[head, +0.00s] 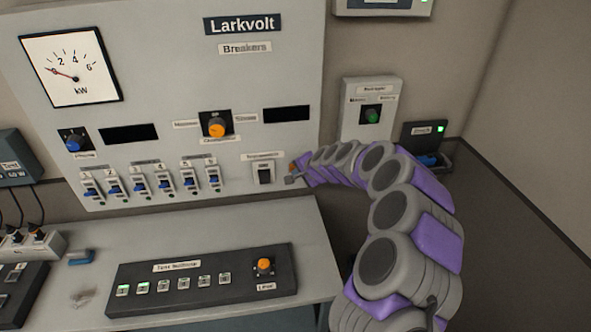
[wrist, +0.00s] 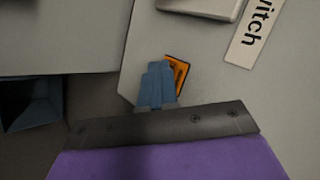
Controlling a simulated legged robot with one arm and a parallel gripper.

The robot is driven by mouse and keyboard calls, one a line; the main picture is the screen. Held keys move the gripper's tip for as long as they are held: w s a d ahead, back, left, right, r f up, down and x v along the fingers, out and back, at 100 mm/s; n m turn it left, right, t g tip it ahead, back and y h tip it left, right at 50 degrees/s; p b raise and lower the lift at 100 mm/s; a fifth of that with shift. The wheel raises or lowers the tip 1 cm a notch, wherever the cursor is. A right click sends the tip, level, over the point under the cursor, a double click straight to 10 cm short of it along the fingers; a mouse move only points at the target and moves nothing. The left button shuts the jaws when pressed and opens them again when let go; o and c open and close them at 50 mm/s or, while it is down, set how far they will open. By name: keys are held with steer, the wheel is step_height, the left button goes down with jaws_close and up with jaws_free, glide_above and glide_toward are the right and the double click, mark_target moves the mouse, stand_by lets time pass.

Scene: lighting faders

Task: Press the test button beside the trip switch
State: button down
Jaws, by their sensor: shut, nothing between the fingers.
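The trip switch (head: 264,172) is a dark rocker in a light frame, low on the right of the grey breaker panel. An orange square button (wrist: 178,72) shows in the wrist view, beside the light frame (wrist: 205,6) and a label ending in "witch" (wrist: 255,30). My gripper (head: 289,180) is just right of the trip switch, near the panel's right edge. In the wrist view its blue-grey fingers (wrist: 158,78) are shut and empty, and cover the left part of the orange button. I cannot tell whether they touch it.
Several blue-handled breakers (head: 139,187) line up left of the switch. An orange knob (head: 216,124) is above. A black button box (head: 203,281) lies on the desk (head: 230,222) below.

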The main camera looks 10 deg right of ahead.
steer(key=shift+s, duration=0.75)
steer(key=shift+p, duration=0.3)
steer(key=s+p, duration=0.1)
steer(key=s, duration=0.4)
stand_by(0.6)
